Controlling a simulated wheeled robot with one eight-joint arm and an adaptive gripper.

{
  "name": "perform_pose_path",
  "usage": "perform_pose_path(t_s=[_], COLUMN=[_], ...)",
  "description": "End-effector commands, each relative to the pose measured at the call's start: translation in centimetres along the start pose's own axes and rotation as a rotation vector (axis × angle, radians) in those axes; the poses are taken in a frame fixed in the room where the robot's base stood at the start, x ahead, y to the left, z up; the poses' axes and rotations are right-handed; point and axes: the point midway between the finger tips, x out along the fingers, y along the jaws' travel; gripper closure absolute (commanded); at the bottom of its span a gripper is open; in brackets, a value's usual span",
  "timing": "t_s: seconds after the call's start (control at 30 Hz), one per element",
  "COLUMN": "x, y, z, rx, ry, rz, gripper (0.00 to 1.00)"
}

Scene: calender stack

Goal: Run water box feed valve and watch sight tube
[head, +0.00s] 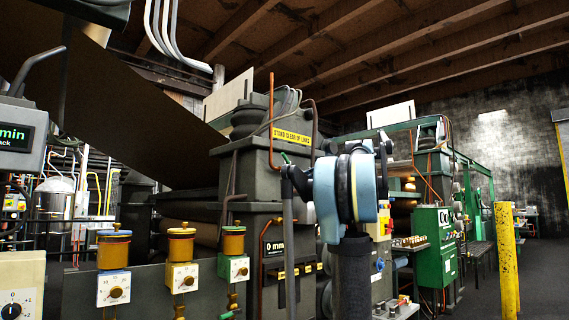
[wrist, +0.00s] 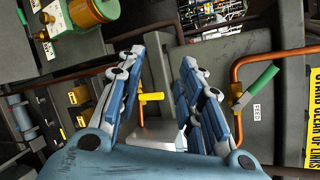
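My gripper (wrist: 160,62) is open and empty, its two blue-and-grey fingers spread apart in the wrist view. A green lever (wrist: 262,85) sits on a copper pipe (wrist: 240,65) to the right of the fingers, apart from them. A small white tag (wrist: 256,111) beside it seems to read FEED. A yellow handle (wrist: 151,97) shows between the fingers, farther back. In the head view the green lever tip (head: 285,158) shows just left of my blue gripper (head: 312,185), under the yellow warning sign (head: 291,137). I cannot pick out a sight tube with certainty.
Several brass cups (head: 181,245) with dial boxes line the rail at the left. A green control cabinet (head: 435,245) and a yellow post (head: 507,260) stand at the right. The floor (head: 543,275) beyond the post is clear. Grey machine housings crowd around my gripper.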

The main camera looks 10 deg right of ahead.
Motion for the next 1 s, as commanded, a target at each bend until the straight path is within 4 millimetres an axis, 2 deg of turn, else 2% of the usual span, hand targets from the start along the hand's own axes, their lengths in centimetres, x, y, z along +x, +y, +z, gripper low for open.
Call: perform_pose_path(t_s=[0.03,0.1,0.2,0.3,0.43,0.57,0.77,1.0], x=[-1.2,-2.7,-4.6,-6.1,-7.1,-6.7,-4.0,0.0], y=[-2.7,-6.0,-9.7,-12.2,-13.7,-14.2,-14.8,-15.9], z=[-0.5,-0.9,-1.2,-1.5,-1.7,-1.6,-1.3,-0.9], rx=[0.032,0.076,0.125,0.159,0.181,0.185,0.184,0.183], ry=[-0.012,-0.036,-0.069,-0.094,-0.110,-0.116,-0.116,-0.116], rz=[-0.046,-0.109,-0.184,-0.236,-0.269,-0.275,-0.273,-0.272], gripper=[0.66,0.66,0.66,0.66,0.66,0.66,0.66,0.66])
